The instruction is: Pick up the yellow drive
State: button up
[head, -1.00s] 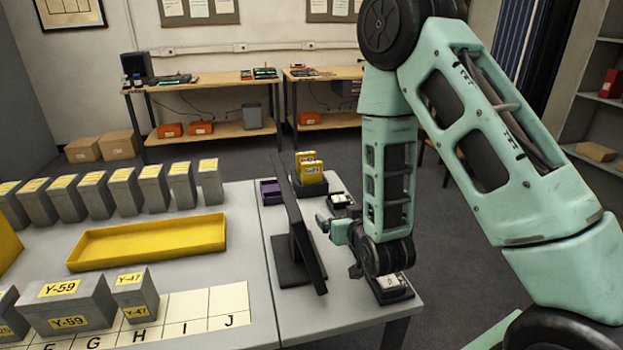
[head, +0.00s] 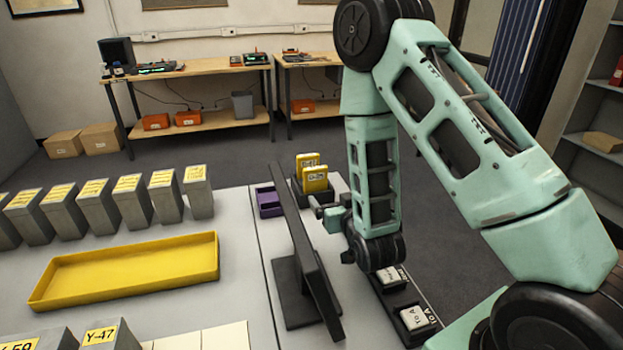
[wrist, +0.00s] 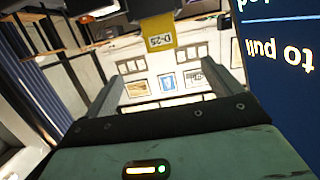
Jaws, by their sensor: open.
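Two yellow drives (head: 314,178) stand upright, one behind the other, in a dark dock (head: 300,200) at the back of the right table. A yellow drive labelled D-25 (wrist: 159,32) shows at the top of the wrist view, held in a dark slot. My gripper (head: 328,228) is to the right of the black monitor, in front of the drives and close to them. In the wrist view my gripper (wrist: 163,88) has its two fingers wide apart with nothing between them. The drive lies beyond the fingertips, apart from them.
The black monitor (head: 306,250) stands close at my gripper's left. A purple tray (head: 269,202) sits left of the dock. Labelled switches (head: 414,317) lie at the table's right edge. A yellow tray (head: 130,272) and several grey boxes (head: 130,198) occupy the left table.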

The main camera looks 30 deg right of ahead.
send_near(316, 177)
jog(key=x, duration=0.5)
jog(key=shift+r, duration=0.15)
jog(key=shift+f+p+x, duration=0.1)
jog(key=shift+p+x, duration=0.4)
jog(key=shift+x, duration=1)
jog(key=shift+f+p+x, duration=0.15)
jog(key=shift+p+x, duration=0.35)
jog(key=shift+x, duration=1.05)
jog(key=shift+s, duration=0.1)
jog(key=c, duration=1.2)
